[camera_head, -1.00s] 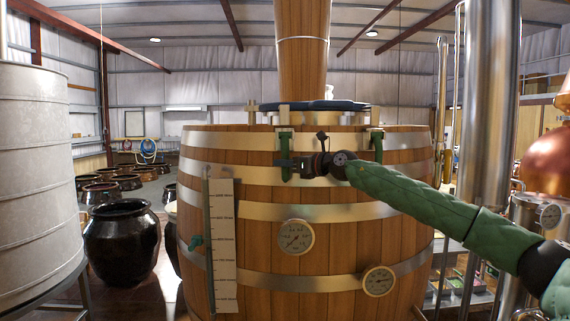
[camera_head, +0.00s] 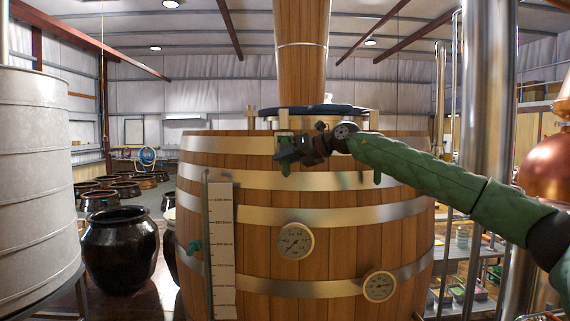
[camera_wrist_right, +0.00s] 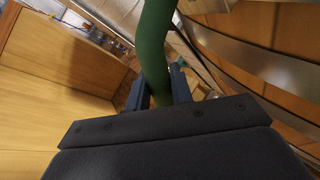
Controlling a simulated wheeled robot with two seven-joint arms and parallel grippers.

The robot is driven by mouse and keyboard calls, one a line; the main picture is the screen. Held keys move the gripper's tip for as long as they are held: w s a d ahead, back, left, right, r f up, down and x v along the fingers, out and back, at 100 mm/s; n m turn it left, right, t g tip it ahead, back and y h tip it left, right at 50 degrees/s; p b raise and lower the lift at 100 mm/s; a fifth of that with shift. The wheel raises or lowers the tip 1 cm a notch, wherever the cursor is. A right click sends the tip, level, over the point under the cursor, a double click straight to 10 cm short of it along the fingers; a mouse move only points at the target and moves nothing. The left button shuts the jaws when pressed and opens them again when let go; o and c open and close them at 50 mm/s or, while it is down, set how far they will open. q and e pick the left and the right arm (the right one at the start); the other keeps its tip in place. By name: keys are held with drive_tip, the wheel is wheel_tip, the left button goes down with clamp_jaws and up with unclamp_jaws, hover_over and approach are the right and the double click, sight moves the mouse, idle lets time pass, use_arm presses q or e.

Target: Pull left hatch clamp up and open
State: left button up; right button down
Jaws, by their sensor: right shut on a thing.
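The left hatch clamp is a green strap-like handle at the upper front of the wooden vat (camera_head: 350,230). Its lower end (camera_head: 285,169) shows below my right gripper (camera_head: 284,151); its middle is hidden. In the right wrist view the green clamp handle (camera_wrist_right: 153,45) runs down between the two dark fingers of my right gripper (camera_wrist_right: 160,92), which is shut on it. The dark blue hatch lid (camera_head: 315,111) lies flat on the vat top. The right clamp (camera_head: 377,177) is mostly hidden behind my right arm. My left gripper is not in view.
A grey metal tank (camera_head: 35,170) stands at the left, near a dark jar (camera_head: 118,245). A white gauge board (camera_head: 221,250) and two dials (camera_head: 296,240) are on the vat front. A steel column (camera_head: 488,100) and a copper vessel (camera_head: 545,165) are at the right.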

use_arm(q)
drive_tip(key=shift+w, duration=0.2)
use_arm(e)
drive_tip(key=shift+r, duration=0.25)
drive_tip(key=c, duration=1.3)
unclamp_jaws()
drive_tip(key=shift+d, duration=0.1)
drive_tip(key=shift+f, duration=0.1)
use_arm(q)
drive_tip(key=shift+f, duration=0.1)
use_arm(e)
drive_tip(key=shift+s+d+b, duration=0.15)
drive_tip(key=shift+d+b, duration=0.1)
drive_tip(key=shift+b, duration=0.1)
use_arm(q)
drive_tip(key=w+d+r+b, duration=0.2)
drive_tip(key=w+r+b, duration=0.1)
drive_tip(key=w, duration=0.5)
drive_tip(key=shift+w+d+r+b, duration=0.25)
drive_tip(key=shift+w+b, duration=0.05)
use_arm(e)
drive_tip(key=shift+v, duration=3.6)
